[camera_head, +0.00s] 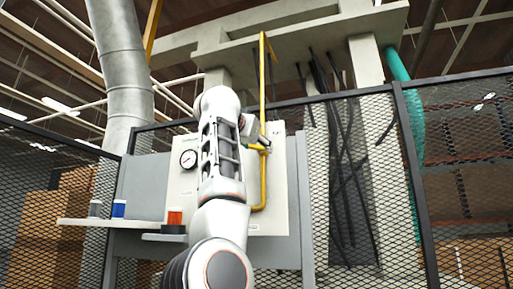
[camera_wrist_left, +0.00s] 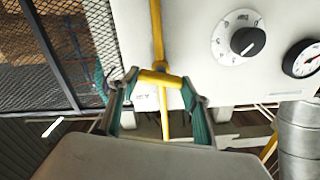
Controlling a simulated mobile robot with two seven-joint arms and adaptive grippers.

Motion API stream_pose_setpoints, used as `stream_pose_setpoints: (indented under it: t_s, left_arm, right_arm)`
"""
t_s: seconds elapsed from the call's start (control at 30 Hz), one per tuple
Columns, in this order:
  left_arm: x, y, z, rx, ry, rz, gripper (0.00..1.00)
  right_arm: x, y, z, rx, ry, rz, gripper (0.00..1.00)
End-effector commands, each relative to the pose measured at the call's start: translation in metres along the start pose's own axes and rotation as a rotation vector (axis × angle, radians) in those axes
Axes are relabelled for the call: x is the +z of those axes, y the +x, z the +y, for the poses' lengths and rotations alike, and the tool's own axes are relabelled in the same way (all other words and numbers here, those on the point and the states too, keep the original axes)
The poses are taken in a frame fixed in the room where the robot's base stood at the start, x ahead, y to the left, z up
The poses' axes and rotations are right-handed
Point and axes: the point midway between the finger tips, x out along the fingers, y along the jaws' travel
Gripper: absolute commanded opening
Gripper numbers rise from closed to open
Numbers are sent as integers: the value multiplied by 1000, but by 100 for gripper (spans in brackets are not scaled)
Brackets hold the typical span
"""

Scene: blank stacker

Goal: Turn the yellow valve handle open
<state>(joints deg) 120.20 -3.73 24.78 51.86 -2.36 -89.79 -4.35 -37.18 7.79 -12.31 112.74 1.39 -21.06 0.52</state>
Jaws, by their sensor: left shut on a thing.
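The yellow valve handle (camera_wrist_left: 160,78) lies between the fingers of my left gripper (camera_wrist_left: 158,98) in the left wrist view, as a short bar crossing the yellow pipe (camera_wrist_left: 157,30). My left gripper is shut on it. In the head view, the left gripper (camera_head: 260,143) is in front of the pipe (camera_head: 263,80), with a little of the handle (camera_head: 257,148) showing beside the fingers. My forearm covers part of the panel to the left. My right gripper is in neither view.
The pale panel (camera_head: 283,190) behind the pipe carries a round gauge (camera_head: 188,159) and a black dial knob (camera_wrist_left: 247,41). A shelf (camera_head: 80,222) at left holds a blue item (camera_head: 118,208). A red-orange item (camera_head: 174,217) stands nearer my arm. Mesh fencing (camera_head: 465,140) flanks the panel.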

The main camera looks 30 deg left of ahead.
Motion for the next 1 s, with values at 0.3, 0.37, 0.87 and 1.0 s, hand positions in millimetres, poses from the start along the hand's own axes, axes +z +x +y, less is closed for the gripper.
stream_pose_setpoints:
  t_s: [0.3,0.37,0.87,1.0]
  left_arm:
    - [1,0,0,-2,302,0,26]
    - [1,0,1,-2,360,1,26]
    - [1,0,2,-2,833,1,26]
    - [1,0,2,-2,958,2,26]
  right_arm:
    - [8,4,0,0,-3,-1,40]
    - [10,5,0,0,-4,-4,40]
    - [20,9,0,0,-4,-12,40]
    - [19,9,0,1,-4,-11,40]
